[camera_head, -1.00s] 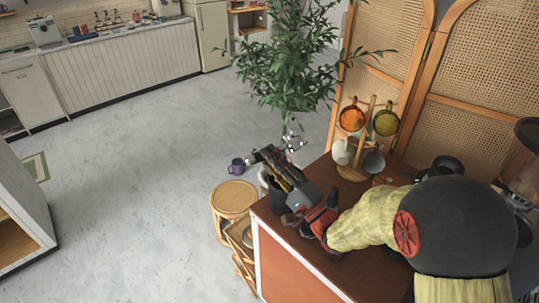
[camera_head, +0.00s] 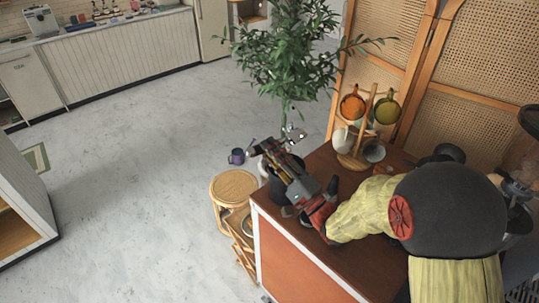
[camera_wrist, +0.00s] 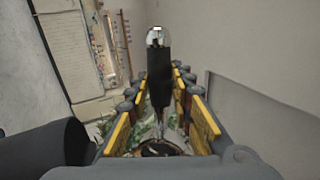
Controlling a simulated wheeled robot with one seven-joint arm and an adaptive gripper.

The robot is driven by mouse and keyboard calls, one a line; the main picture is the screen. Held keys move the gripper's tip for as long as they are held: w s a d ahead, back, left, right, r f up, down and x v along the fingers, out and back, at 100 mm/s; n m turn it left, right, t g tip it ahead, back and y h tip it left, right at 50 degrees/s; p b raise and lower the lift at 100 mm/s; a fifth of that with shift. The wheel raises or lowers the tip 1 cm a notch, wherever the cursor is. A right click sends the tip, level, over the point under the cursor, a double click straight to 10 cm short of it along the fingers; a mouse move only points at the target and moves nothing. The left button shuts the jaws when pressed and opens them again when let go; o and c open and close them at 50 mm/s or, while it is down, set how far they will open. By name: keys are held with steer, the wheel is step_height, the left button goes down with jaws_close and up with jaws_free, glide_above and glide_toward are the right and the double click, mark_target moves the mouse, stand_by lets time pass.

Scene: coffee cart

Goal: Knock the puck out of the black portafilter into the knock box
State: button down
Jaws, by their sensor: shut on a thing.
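My gripper (camera_head: 268,153) reaches over the left end of the cart in the head view, above and beside a black cylindrical container (camera_head: 277,190) that looks like the knock box. In the wrist view the fingers (camera_wrist: 161,88) are shut on the black portafilter (camera_wrist: 159,70). Its dark handle lies between the yellow finger pads, with a shiny metal part at the far end. The puck and the inside of the basket cannot be seen. A dark cylinder (camera_wrist: 45,150) shows at the lower left of the wrist view; it may be the knock box.
The brown cart top (camera_head: 345,247) has a wooden mug stand (camera_head: 364,137) with several hanging cups behind my arm. A tall plant (camera_head: 285,60) stands behind the gripper. A round wooden stool (camera_head: 233,186) is left of the cart. Open floor lies further left.

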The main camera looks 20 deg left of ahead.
steer(key=shift+r, duration=0.1)
step_height(320, 180, down, 6)
steer(key=b, duration=0.6)
steer(key=shift+r+p, duration=1.75)
steer(key=shift+r, duration=1.35)
steer(key=shift+r, duration=0.1)
step_height(320, 180, up, 5)
steer(key=shift+f+p, duration=0.1)
steer(key=shift+p, duration=0.85)
